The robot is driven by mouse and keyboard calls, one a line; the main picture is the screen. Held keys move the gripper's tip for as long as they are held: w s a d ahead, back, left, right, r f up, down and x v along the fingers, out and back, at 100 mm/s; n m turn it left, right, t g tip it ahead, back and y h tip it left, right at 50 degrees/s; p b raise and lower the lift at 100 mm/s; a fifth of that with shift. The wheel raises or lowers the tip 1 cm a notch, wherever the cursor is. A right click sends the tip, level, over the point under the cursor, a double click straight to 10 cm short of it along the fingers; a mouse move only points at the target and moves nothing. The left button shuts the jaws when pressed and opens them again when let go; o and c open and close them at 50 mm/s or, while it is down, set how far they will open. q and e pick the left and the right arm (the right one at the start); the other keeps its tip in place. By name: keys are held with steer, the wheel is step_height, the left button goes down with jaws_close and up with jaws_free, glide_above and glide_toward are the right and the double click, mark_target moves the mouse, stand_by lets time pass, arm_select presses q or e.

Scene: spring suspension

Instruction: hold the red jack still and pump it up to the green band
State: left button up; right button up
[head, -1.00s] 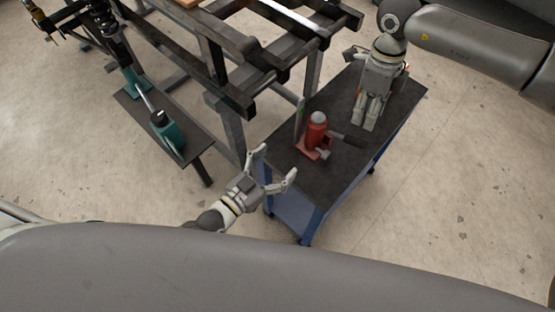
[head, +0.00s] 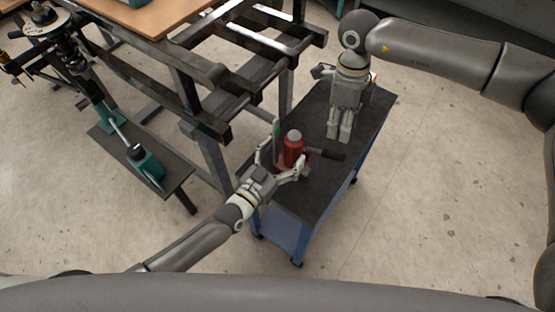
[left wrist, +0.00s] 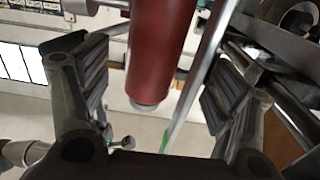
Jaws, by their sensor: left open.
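The red jack (head: 293,150) stands upright on the dark top of a blue cart. A thin upright gauge strip (head: 276,140) with a green band stands just left of it. The jack's black handle (head: 327,154) sticks out to the right. My left gripper (head: 281,166) is open, with its fingers on either side of the jack. In the left wrist view the red body (left wrist: 160,50) and the strip (left wrist: 200,75) are between the finger pads, with visible gaps. My right gripper (head: 339,137) points down behind the handle, its fingers close together and apparently empty.
The blue cart (head: 310,195) has free top area in front of the jack. A dark metal frame (head: 205,100) stands close on its left. A low bench (head: 180,175) with a teal device (head: 146,163) and a spring strut is farther left.

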arm_select(q)
jaws_close()
stand_by(0.7)
stand_by(0.4)
stand_by(1.2)
steer(key=shift+a, duration=0.1)
arm_select(e)
steer(key=shift+s+d+f, duration=0.15)
steer(key=shift+s+d, duration=0.05)
steer(key=shift+s, duration=0.05)
steer(key=c, duration=0.5)
steer(key=shift+n+t+y, duration=0.4)
steer(key=shift+t+y, duration=0.2)
steer(key=shift+y, duration=0.2)
steer(key=s+d, duration=0.1)
steer(key=s+d+f, duration=0.1)
steer(key=d, duration=0.1)
steer(key=shift+s+d, duration=0.3)
jaws_close()
steer(key=shift+s+d+t, duration=0.15)
steer(key=shift+d+t, duration=0.15)
steer(key=shift+d, duration=0.05)
